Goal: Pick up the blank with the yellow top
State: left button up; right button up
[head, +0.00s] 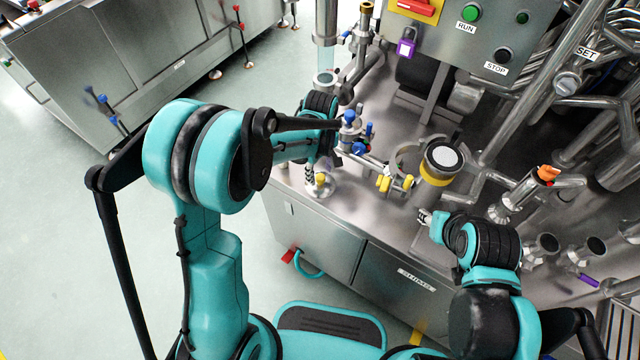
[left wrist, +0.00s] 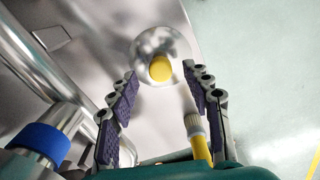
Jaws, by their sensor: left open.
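The blank with the yellow top (head: 322,184) stands at the front left of the steel machine top, partly hidden by my left gripper. In the left wrist view its round shiny metal body (left wrist: 150,45) shows with the yellow top (left wrist: 160,68) in the middle. My left gripper (head: 316,172) is right over it, pointing down. Its two purple-padded fingers (left wrist: 160,75) are apart, with the yellow top between their tips in the picture. I cannot tell whether they touch it. My right gripper (head: 425,216) is over the front edge of the machine; its fingers are too small to read.
A blue-handled valve (head: 350,118) stands close right of my left gripper. Small yellow parts (head: 392,183) and a round fixture with a yellow band (head: 441,170) lie further right. Pipes (head: 530,190) crowd the right side. The floor (head: 50,250) left of the machine is clear.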

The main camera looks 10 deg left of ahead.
aim_at(320, 176)
pick_arm(q)
notch_tip(320, 176, down, 3)
jog(key=shift+f+b, duration=0.1)
jog(key=shift+b, duration=0.4)
jog(key=shift+c, duration=0.2)
grip_shut()
jog(key=shift+r, duration=0.2)
notch_tip(320, 176, up, 9)
jog(key=p, duration=0.4)
jog(key=shift+f, duration=0.15)
jog(key=shift+r, duration=0.55)
